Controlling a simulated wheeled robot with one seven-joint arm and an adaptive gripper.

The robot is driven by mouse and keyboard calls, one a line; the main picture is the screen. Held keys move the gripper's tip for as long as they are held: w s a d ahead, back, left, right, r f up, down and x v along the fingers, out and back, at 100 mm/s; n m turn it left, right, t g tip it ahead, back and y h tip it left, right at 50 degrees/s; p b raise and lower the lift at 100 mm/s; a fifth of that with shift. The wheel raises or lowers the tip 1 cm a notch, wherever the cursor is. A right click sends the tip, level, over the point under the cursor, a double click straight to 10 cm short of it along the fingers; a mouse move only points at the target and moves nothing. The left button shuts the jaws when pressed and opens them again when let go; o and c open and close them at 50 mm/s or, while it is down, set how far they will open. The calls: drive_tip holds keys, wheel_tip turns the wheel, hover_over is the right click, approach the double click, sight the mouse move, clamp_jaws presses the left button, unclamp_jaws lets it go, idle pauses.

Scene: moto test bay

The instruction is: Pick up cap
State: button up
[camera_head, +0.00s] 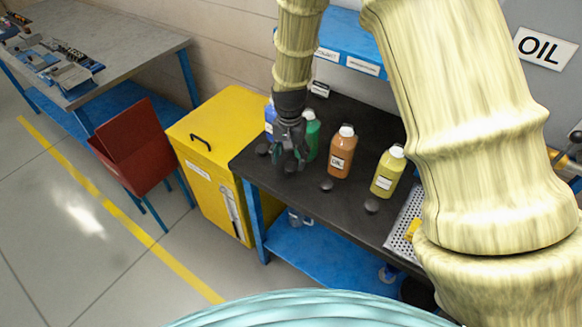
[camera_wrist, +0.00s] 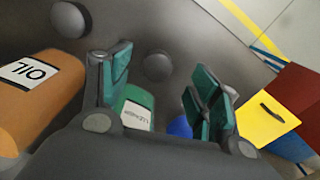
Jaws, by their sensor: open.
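Several dark round caps lie on the black bench top in the head view. One cap (camera_head: 263,149) is left of my gripper, one cap (camera_head: 327,185) is in front of the orange bottle, and one cap (camera_head: 371,205) is in front of the yellow bottle. Another cap (camera_head: 290,166) is under my gripper (camera_head: 289,160), partly hidden by it. In the wrist view my gripper (camera_wrist: 160,90) is open and empty. A cap (camera_wrist: 158,67) shows between its green fingers, apart from them. Another cap (camera_wrist: 69,19) is at the upper left.
An orange oil bottle (camera_head: 342,152), a yellow bottle (camera_head: 388,172), a green bottle (camera_head: 312,135) and a partly hidden blue bottle (camera_head: 270,118) stand behind the caps on the bench (camera_head: 300,190). A perforated tray (camera_head: 400,233) is right.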

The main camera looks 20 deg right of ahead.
sight(291, 167)
drive_tip(key=shift+w+d+f+p, duration=0.15)
drive_tip(key=shift+f+p, duration=0.3)
drive_tip(key=shift+f, duration=0.25)
drive_tip(key=shift+f+p, duration=0.5)
drive_tip(key=shift+f, duration=1.1)
drive_tip(key=c, duration=0.8)
